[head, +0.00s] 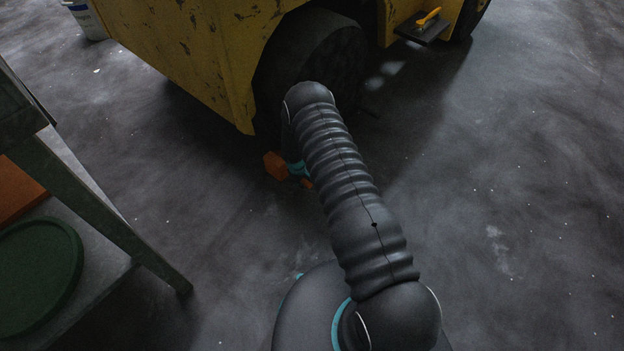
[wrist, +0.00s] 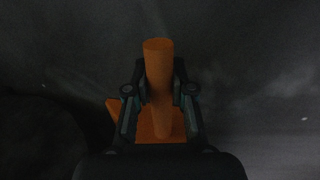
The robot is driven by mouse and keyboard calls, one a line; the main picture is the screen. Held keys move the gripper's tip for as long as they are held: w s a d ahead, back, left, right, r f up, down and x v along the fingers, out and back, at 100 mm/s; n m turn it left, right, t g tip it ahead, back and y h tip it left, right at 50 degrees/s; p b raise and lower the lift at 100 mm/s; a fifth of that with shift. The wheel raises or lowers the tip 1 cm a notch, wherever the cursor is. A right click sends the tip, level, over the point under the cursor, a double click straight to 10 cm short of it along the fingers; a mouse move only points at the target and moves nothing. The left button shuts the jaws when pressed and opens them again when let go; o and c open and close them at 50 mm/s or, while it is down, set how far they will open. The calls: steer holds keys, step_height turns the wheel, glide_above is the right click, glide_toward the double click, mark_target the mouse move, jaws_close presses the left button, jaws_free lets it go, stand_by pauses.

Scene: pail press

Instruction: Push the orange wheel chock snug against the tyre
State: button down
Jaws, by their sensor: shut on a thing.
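The orange wheel chock (head: 275,165) is on the floor near the yellow vehicle's dark tyre (head: 318,55), partly hidden behind my arm in the head view. In the wrist view the chock (wrist: 113,108) has an upright round orange post (wrist: 158,60). My gripper (wrist: 160,92) is shut on this post, one finger on each side. In the head view my arm covers most of the gripper. A dark rounded shape at lower left of the wrist view looks like the tyre (wrist: 40,140). I cannot tell whether chock and tyre touch.
The yellow vehicle body (head: 190,50) overhangs beside the tyre. A black step (head: 422,30) with a yellow-orange object sticks out at its right. A metal-legged table (head: 95,205) stands at left, with a green round lid (head: 38,265) near it. The floor at right is clear.

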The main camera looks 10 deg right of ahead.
steer(key=shift+w+d+b, duration=0.7)
steer(key=shift+d, duration=0.3)
steer(key=shift+w+d+b, duration=0.7)
steer(key=shift+d, duration=0.25)
steer(key=c, duration=0.9)
jaws_free()
steer(key=shift+s, duration=0.1)
steer(key=r, duration=0.4)
steer(key=s+a+r, duration=0.1)
steer(key=r, duration=0.3)
steer(key=a+r, duration=0.1)
steer(key=r, duration=0.2)
steer(key=shift+s+r, duration=0.15)
steer(key=shift+r, duration=0.25)
